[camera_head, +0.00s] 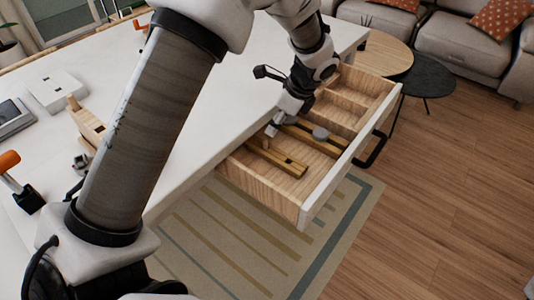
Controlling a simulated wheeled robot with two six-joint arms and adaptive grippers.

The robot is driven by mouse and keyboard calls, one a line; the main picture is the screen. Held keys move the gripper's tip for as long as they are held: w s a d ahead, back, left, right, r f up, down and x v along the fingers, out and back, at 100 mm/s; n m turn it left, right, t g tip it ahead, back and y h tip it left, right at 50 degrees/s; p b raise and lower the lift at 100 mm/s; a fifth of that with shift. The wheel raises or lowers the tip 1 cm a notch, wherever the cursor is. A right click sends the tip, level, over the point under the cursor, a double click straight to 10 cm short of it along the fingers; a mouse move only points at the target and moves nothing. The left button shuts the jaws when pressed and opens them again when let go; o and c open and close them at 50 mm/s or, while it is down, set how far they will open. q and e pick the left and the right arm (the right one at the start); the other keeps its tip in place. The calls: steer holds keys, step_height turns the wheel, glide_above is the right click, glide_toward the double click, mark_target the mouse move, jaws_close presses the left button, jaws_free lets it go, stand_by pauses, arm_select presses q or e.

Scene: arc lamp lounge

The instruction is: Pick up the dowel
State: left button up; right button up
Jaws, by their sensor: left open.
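My left gripper (275,122) reaches down into the near part of an open wooden drawer (345,165), its fingers apart. Just below its fingertips is a small tan peg-like piece (266,144) that may be the dowel; I cannot tell whether the gripper touches it. The gripper and its wrist partly cover this corner of the drawer. A slotted wooden bar (282,162) lies close by on the drawer floor. My right gripper is not in view.
A second wooden bar (303,138) and a grey round piece (321,132) lie in the drawer. Dividers form empty-looking compartments at its far end. The white tabletop (243,88) borders the drawer. A black side table (425,76) stands beyond, with open wooden floor to the right.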

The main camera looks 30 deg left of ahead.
mark_target(265, 146)
arm_select(q)
steer(key=x, duration=0.7)
steer(key=shift+s+d+f, duration=0.1)
steer(key=shift+f, duration=0.35)
jaws_close()
